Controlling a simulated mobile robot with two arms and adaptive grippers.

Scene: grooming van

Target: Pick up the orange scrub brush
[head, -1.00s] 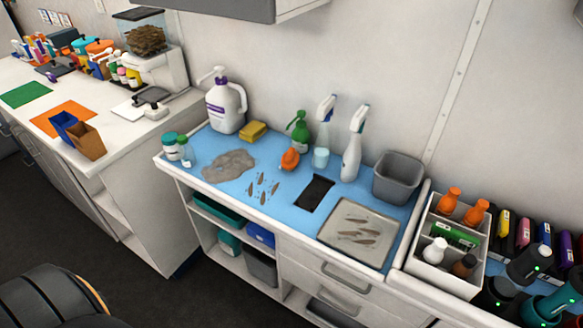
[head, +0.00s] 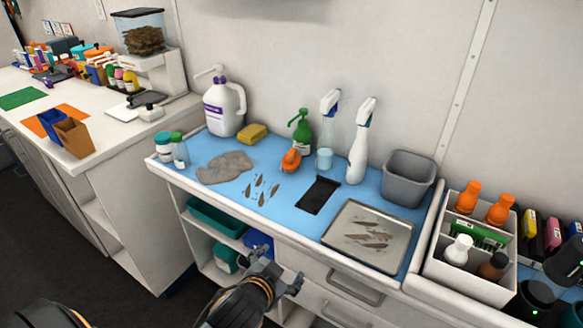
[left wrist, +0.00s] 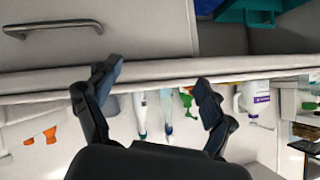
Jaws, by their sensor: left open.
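The orange scrub brush (head: 291,159) lies on the blue counter mat (head: 225,192), just in front of the green pump bottle (head: 300,132). My left gripper (head: 276,268) is open and empty, in front of the counter and below its top edge, well apart from the brush. In the left wrist view its two fingers (left wrist: 157,80) are spread before the counter edge, with bottles beyond. The brush cannot be made out clearly there. My right gripper is not in view.
A grey cloth (head: 225,168) and dark marks lie left of the brush, and a yellow sponge (head: 252,134) behind. Spray bottles (head: 359,145), a black pad (head: 318,195), a metal tray (head: 368,236) and a grey bin (head: 408,178) stand to the right. The counter edge lies between gripper and brush.

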